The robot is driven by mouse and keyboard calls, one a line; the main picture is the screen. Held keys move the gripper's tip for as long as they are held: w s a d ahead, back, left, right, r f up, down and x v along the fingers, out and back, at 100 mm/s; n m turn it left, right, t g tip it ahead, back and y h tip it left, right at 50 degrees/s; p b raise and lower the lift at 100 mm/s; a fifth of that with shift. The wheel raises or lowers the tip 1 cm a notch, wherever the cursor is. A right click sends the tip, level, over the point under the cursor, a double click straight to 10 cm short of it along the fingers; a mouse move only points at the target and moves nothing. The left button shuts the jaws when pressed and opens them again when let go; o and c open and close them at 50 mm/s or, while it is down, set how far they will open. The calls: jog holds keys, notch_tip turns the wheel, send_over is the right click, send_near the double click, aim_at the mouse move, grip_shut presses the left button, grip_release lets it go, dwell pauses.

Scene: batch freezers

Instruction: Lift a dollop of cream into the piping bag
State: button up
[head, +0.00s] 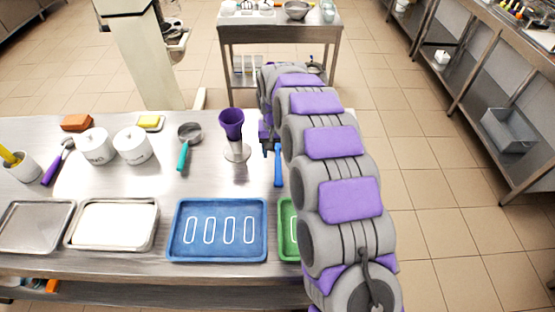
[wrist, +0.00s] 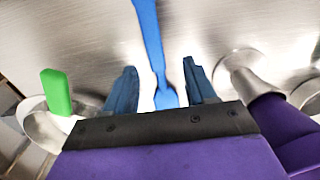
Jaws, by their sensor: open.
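The piping bag (head: 231,122) is a purple cone held point down in a metal stand; in the wrist view the purple bag (wrist: 278,122) is at the lower right. A blue spatula-like tool (head: 278,168) lies just right of the stand. My gripper (head: 268,140) is over the tool's far end, partly hidden by my arm. In the wrist view my gripper (wrist: 158,66) is open, with the blue tool (wrist: 150,35) between its fingers and gaps on both sides. Two white tubs (head: 132,145) stand to the left; their contents are not clear.
A blue tray (head: 262,250) with outlined slots and a partly hidden green tray (head: 286,240) lie at the front. A metal tray (head: 72,240) has a white surface in it. A teal-handled scoop (head: 184,155) lies left of the stand. A green-handled item (wrist: 57,92) is at left.

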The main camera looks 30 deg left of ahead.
aim_at(278, 164)
jog(key=shift+a+f, duration=0.35)
jog(key=shift+f, duration=0.45)
jog(key=shift+w+d+f, duration=0.1)
jog(key=shift+d+f, duration=0.1)
jog(key=shift+d, duration=0.05)
jog(key=f, duration=0.1)
jog(key=d+f+b, duration=0.1)
jog(key=f+b, duration=0.1)
jog(key=f, duration=0.1)
jog(key=shift+w+d, duration=0.15)
jog(key=shift+d, duration=0.1)
jog(key=shift+a+f, duration=0.1)
jog(key=shift+a, duration=0.05)
jog(key=shift+a+f, duration=0.1)
jog(key=shift+a, duration=0.45)
jog(key=shift+c, duration=0.8)
jog(key=shift+d+r, duration=0.25)
jog(key=shift+d, duration=0.35)
jog(key=c, duration=0.6)
jog(key=shift+a+f, duration=0.1)
grip_shut()
jog(key=shift+a, duration=0.2)
